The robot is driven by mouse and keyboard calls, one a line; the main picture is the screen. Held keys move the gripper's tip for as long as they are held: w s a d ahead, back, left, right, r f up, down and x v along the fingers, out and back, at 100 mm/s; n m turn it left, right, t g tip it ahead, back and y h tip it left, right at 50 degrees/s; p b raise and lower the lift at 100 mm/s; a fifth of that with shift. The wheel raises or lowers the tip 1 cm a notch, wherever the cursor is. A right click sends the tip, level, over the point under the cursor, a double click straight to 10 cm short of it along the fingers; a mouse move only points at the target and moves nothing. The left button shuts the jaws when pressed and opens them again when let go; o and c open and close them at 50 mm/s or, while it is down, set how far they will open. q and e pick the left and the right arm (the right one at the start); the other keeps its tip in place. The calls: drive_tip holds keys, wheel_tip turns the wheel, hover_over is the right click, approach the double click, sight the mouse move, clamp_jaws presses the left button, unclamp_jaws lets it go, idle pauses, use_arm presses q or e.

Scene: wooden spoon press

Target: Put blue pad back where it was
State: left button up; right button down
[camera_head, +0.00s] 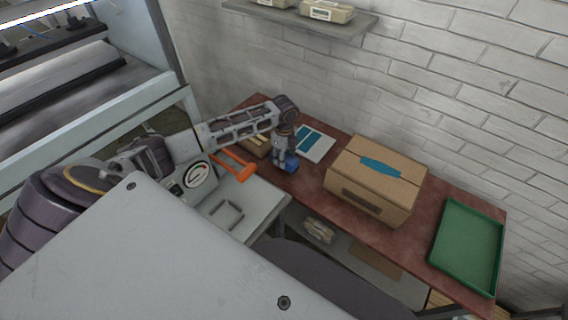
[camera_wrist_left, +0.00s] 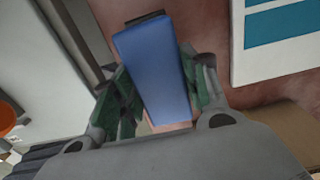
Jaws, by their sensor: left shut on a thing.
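The blue pad (camera_head: 288,164) is a small blue block at the left part of the red-brown table. In the left wrist view the blue pad (camera_wrist_left: 155,70) is long and sits between the two green-lined fingers. My left gripper (camera_head: 283,157) is shut on it and reaches down from above. The left gripper also shows in the left wrist view (camera_wrist_left: 160,95). I cannot tell whether the pad touches the table. My right gripper is not in view.
A white and blue card (camera_head: 315,144) lies beside the gripper. A cardboard box (camera_head: 362,198) stands mid-table, and a green tray (camera_head: 440,262) is at the right end. An orange-handled thing (camera_head: 240,168) is left of the gripper. A shelf (camera_head: 352,31) hangs on the wall.

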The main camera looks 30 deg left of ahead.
use_arm(q)
drive_tip(key=shift+f, duration=0.55)
wheel_tip(320, 180, down, 2)
drive_tip(key=shift+f, duration=0.55)
drive_tip(key=o, duration=0.8)
drive_tip(key=shift+o, duration=0.6)
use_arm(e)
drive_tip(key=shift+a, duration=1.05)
